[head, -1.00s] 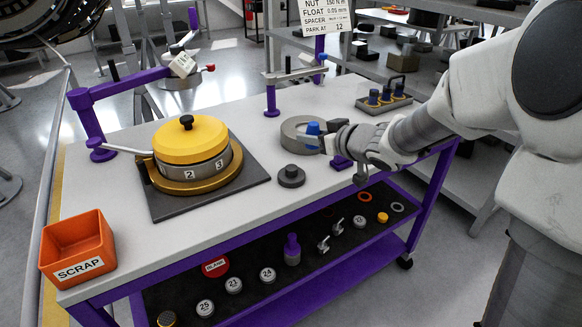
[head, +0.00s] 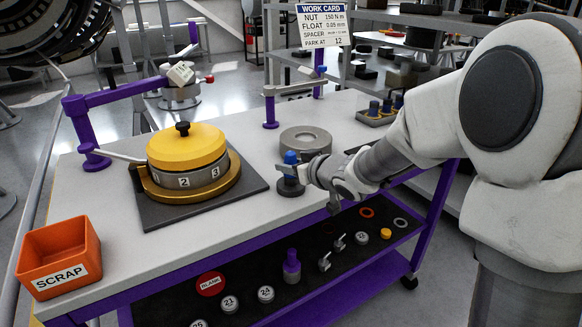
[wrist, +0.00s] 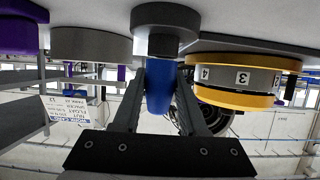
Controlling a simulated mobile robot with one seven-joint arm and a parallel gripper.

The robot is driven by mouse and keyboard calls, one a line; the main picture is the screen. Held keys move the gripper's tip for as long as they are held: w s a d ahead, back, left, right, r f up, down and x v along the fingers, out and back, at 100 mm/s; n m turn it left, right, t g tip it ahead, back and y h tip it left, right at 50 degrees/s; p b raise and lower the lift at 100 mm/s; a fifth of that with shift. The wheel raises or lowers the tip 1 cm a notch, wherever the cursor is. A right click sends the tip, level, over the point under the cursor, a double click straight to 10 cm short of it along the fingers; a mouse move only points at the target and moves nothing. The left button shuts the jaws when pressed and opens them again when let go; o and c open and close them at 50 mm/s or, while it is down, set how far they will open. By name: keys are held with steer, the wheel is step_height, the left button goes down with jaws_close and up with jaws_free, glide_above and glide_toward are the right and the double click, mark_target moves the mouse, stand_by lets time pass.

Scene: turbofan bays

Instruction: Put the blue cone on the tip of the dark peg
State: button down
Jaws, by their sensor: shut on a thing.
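The blue cone (head: 290,158) is held in my gripper (head: 298,168), in the middle of the head view. In the wrist view, which is upside down, the cone (wrist: 160,92) sits between the two fingers of my gripper (wrist: 160,70). The dark peg (head: 290,188) is a short stepped piece with a wide round base on the white bench top. In the wrist view the dark peg (wrist: 165,20) is in line with the cone, at the cone's end. I cannot tell whether cone and peg touch.
A yellow-topped drum (head: 187,148) stands on a dark plate left of the peg. A grey ring (head: 306,139) lies just behind it. A rack of blue-tipped pegs (head: 372,112) is at the back right. An orange scrap bin (head: 60,262) is at the front left.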

steer(key=shift+f, duration=0.15)
steer(key=shift+c, duration=2.2)
jaws_free()
